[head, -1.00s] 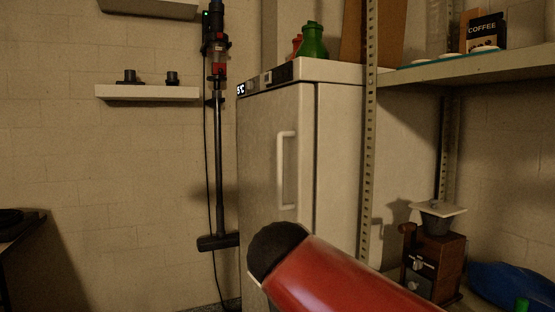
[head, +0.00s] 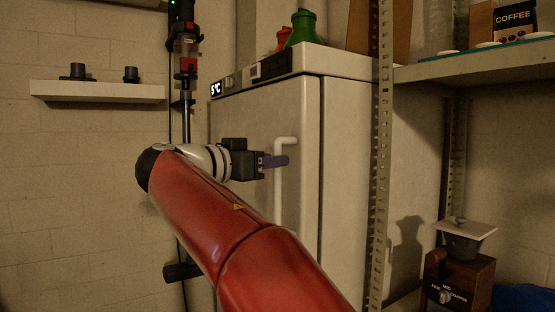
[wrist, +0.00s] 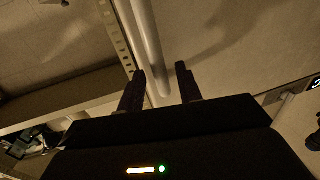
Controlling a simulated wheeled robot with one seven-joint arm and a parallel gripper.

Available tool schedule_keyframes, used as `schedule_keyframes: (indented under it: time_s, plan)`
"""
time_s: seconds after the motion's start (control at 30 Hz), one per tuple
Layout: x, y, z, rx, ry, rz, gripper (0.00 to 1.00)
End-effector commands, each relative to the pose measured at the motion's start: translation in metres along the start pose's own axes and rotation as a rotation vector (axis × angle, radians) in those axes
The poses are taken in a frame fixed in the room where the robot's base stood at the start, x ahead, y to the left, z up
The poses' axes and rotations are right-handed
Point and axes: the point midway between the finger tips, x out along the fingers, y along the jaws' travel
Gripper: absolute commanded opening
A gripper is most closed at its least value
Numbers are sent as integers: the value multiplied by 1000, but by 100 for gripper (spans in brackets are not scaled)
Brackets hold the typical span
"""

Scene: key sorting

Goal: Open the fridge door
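The white fridge (head: 250,118) stands in the middle of the head view, its door shut, with a "5°C" display at the top left. Its pale vertical door handle (head: 285,144) is partly hidden by my arm and gripper. My gripper (head: 284,161) is at the upper part of the handle. In the wrist view my gripper (wrist: 161,72) is open, its two dark fingers apart. The handle bar (wrist: 148,45) runs down between the fingers, closer to the left one. I cannot tell whether either finger touches it.
A metal shelf post (head: 383,130) stands just right of the fridge, with a coffee grinder (head: 459,270) beyond it. A stick vacuum (head: 186,62) hangs on the wall left of the fridge. Green (head: 303,30) and red bottles stand on top of the fridge.

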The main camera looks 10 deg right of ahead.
Motion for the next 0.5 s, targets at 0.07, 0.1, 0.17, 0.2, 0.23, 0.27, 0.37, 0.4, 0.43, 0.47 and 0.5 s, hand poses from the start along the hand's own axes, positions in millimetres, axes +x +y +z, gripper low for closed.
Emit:
schedule_keyframes:
  time_s: [0.07,0.1,0.17,0.2,0.23,0.27,0.37,0.4,0.43,0.47,0.5]
  plan:
    - [12,0,-1,-1,1,2,35]
    - [16,1,-1,-1,0,3,35]
    - [21,0,0,-1,0,1,35]
    - [23,0,0,-1,0,1,35]
    - [24,0,0,-1,-1,0,35]
    - [25,0,0,-1,-1,0,35]
    - [26,0,0,-1,-1,0,35]
    - [26,0,0,-1,-1,-1,35]
    - [26,0,0,-1,-1,-1,35]
    - [26,0,0,-1,-1,-1,35]
    - [26,0,0,-1,-1,-1,35]
